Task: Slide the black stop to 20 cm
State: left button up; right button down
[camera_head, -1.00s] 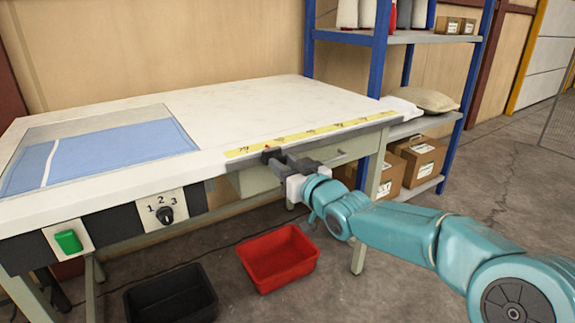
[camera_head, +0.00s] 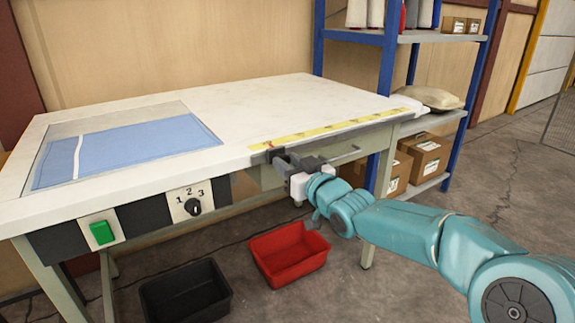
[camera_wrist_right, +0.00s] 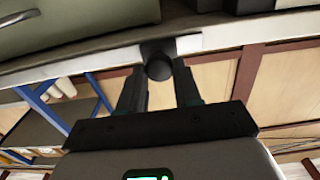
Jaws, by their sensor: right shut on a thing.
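The black stop (camera_head: 275,152) sits on the front edge of the white table, close to the left end of the yellow scale strip (camera_head: 330,129). A small red mark shows at the stop; the scale's numbers are too small to read. My right gripper (camera_head: 287,162) is shut on the stop from the front. In the right wrist view the stop's round black knob (camera_wrist_right: 158,68) is between the two fingertips (camera_wrist_right: 159,80). My left gripper is not in view.
The table (camera_head: 290,97) has a blue cloth panel (camera_head: 130,150) at left. Below its front edge are a green button (camera_head: 102,232) and a dial (camera_head: 193,206). A red bin (camera_head: 289,253) and a black bin (camera_head: 186,294) stand on the floor. A blue shelf (camera_head: 387,50) stands behind right.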

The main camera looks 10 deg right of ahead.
jog(key=shift+a+f, duration=0.1)
jog(key=shift+a, duration=0.2)
jog(key=c, duration=0.8)
grip_release()
jog(key=shift+s, duration=0.15)
jog(key=p+v, duration=0.1)
jog(key=v, duration=1.5)
jog(key=shift+s+d+p, duration=0.1)
jog(key=shift+d+p, duration=0.1)
jog(key=shift+p, duration=0.2)
